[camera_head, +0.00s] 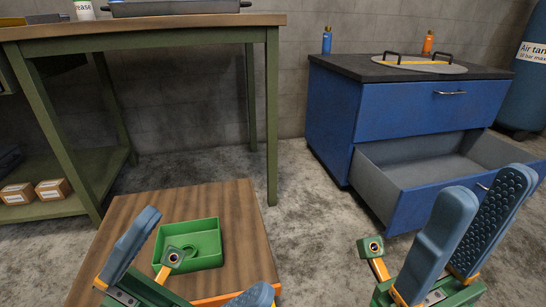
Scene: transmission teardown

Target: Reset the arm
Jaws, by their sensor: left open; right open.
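My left gripper (205,250) is low at the left, its two blue-grey fingers spread wide apart and empty. It is in front of a small wooden-topped table and overlaps the view of a green tray (207,262). My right gripper (487,188) is at the lower right, with its two ridged blue-grey fingers apart and nothing visible between them. It overlaps the view of the open drawer's front. The lower ends of both grippers are cut off by the bottom edge of the picture.
The small table (125,225) stands at the lower left. A blue cabinet (425,112) has its lower drawer (385,190) pulled out and empty where visible. A green-legged workbench (160,32) is at the back left. An air tank (525,90) stands far right. Concrete floor (310,235) is clear between.

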